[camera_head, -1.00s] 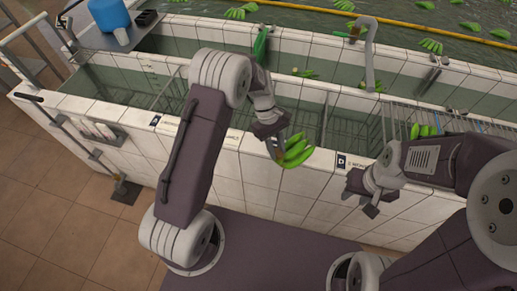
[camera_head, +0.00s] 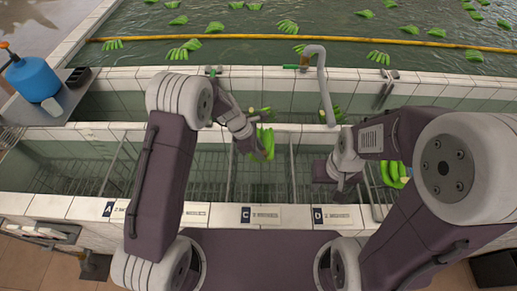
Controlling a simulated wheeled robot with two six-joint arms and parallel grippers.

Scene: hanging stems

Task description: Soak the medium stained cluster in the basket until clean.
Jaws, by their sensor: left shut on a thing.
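My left gripper (camera_head: 258,151) is shut on a green banana cluster (camera_head: 266,138). It holds the cluster over the front trough, above the wire basket (camera_head: 215,178) behind the label C. The gripper partly hides the cluster, and I cannot make out stains on it. I cannot tell whether the cluster touches the basket or water. My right gripper (camera_head: 345,180) is near the front wall behind the label D. Its fingers are too small and dark to tell open from shut, and I see nothing in it.
More green bananas (camera_head: 396,172) lie in the right part of the trough, partly behind my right arm. A blue sprayer (camera_head: 33,78) stands at the left. A large pool (camera_head: 230,50) with floating clusters lies behind.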

